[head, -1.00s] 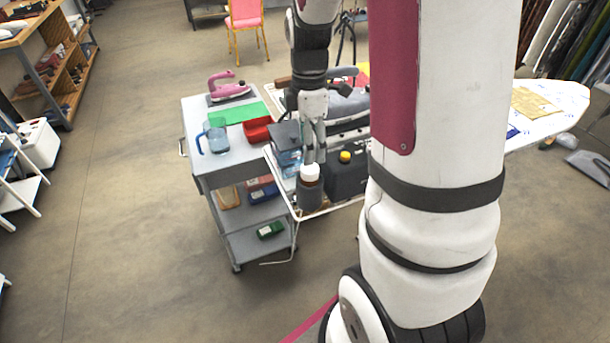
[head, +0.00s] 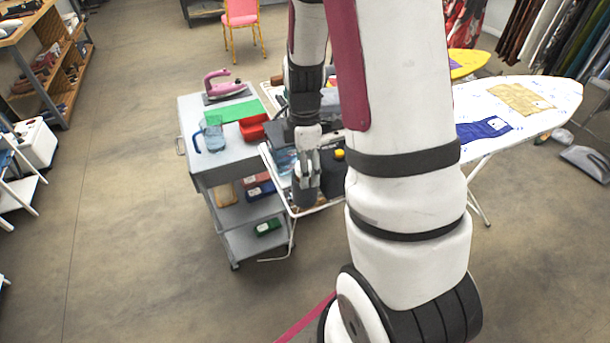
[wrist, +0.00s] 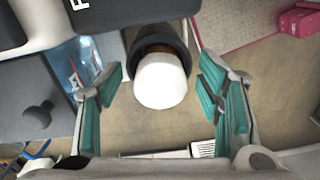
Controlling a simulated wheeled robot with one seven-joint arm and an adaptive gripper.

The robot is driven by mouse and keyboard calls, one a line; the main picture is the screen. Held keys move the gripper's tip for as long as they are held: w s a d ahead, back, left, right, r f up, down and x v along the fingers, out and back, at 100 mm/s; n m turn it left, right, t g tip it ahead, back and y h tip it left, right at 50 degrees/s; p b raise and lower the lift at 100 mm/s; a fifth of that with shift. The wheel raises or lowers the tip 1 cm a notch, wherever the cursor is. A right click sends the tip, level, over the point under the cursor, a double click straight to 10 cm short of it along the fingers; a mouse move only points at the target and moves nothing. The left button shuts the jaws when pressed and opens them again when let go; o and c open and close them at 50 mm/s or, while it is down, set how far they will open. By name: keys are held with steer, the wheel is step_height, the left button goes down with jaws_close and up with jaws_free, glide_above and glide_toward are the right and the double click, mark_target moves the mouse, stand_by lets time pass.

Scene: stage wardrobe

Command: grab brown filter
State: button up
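A brown item with a white cap (wrist: 161,80) stands in a dark round holder (wrist: 180,45) in the wrist view. Only a thin strip of its brown part (wrist: 155,48) shows behind the cap, so I take it as the brown filter. My gripper (wrist: 161,92) is open, with teal-padded fingers on either side of the cap and gaps on both sides. In the head view my gripper (head: 306,168) points down over the dark holder (head: 306,196) at the front of the white wire rack. The cap is mostly hidden there by the fingers.
A black container with a yellow cap (head: 338,154) stands close right of the holder. A clear blue container (wrist: 85,62) is close on the other side. A grey cart (head: 205,170) with a blue jug (head: 213,138) and a red tray (head: 252,129) stands left.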

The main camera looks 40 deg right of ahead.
steer(key=c, duration=1.2)
steer(key=shift+c, duration=0.2)
